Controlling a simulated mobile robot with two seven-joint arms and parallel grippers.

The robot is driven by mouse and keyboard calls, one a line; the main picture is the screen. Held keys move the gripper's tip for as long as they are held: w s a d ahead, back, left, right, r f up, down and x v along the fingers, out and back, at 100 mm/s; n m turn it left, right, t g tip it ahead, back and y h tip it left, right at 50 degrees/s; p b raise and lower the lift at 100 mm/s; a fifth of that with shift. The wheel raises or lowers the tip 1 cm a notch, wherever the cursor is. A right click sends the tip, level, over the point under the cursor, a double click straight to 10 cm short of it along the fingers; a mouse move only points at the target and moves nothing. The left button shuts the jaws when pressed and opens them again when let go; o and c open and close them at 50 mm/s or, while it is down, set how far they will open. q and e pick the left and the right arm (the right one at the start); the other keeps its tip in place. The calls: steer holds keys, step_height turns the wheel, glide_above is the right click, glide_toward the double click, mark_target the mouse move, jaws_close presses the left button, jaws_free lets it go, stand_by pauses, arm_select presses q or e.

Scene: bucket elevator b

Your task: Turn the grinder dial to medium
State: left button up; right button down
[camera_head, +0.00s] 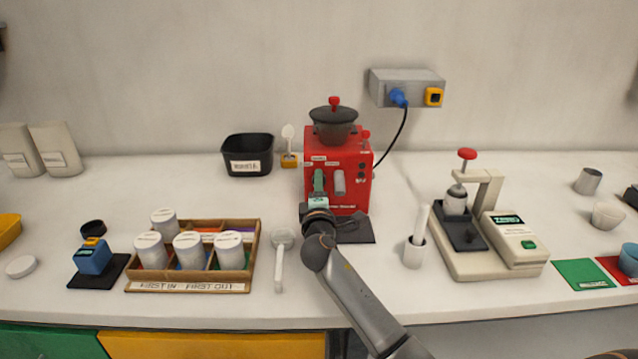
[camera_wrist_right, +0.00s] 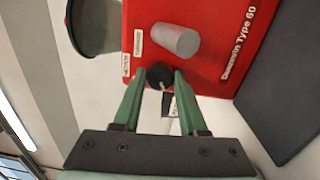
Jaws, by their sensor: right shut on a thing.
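The red grinder (camera_head: 352,193) stands on the counter with a dark hopper and a red-knobbed lid on top. In the right wrist view the grinder's red front (camera_wrist_right: 215,70) fills the upper right. Its black dial (camera_wrist_right: 160,76) has a pale pointer line and sits between the green fingers of my right gripper (camera_wrist_right: 159,82), which is shut on it. In the head view the right gripper (camera_head: 318,184) reaches the grinder's front, left of the grey spout (camera_head: 339,183), and hides the dial. The dial's setting labels are too small to read. My left gripper is not in view.
A wooden rack (camera_head: 253,262) of white canisters and a white scoop (camera_head: 279,262) lie to the left. A white cup holder (camera_head: 414,252) and a tamping press (camera_head: 458,264) stand to the right. A black bin (camera_head: 262,146) is behind. A blue-plugged cable runs to the wall box (camera_head: 408,80).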

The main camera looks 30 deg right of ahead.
steer(key=shift+r, duration=0.1)
steer(key=shift+c, duration=2.2)
jaws_free()
steer(key=v, duration=1.2)
steer(key=shift+s+b, duration=0.25)
steer(key=shift+b, duration=0.05)
steer(key=shift+a, duration=0.1)
